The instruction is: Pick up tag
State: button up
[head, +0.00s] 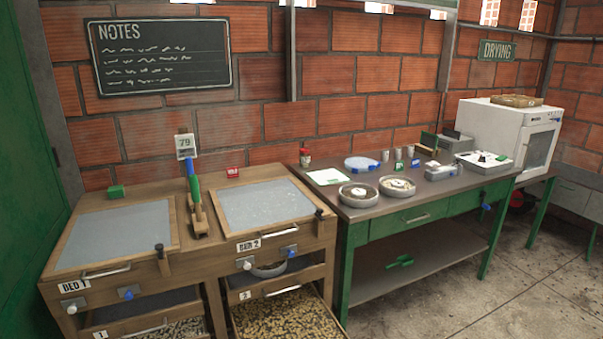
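Several small pieces could be the tag, and I cannot tell which one it is. A small red block with pale marks (232,172) stands on the back ledge of the wooden bed unit, behind Bed 2. A small green block (116,191) sits on the ledge behind Bed 1. On the green table, a small green piece (398,166) and a small blue piece (415,163) stand near the metal cups. My gripper is not in view.
The wooden bed unit (328,228) has an open lower drawer of beans (285,318). A white oven (507,130) stands right. Floor (480,295) is clear in front.

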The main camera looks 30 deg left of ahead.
aim_at(232, 172)
jog(key=z, duration=0.6)
jog(key=k, duration=0.55)
jog(key=u, duration=1.9)
jog(key=i, duration=0.15)
jog(key=u, duration=0.2)
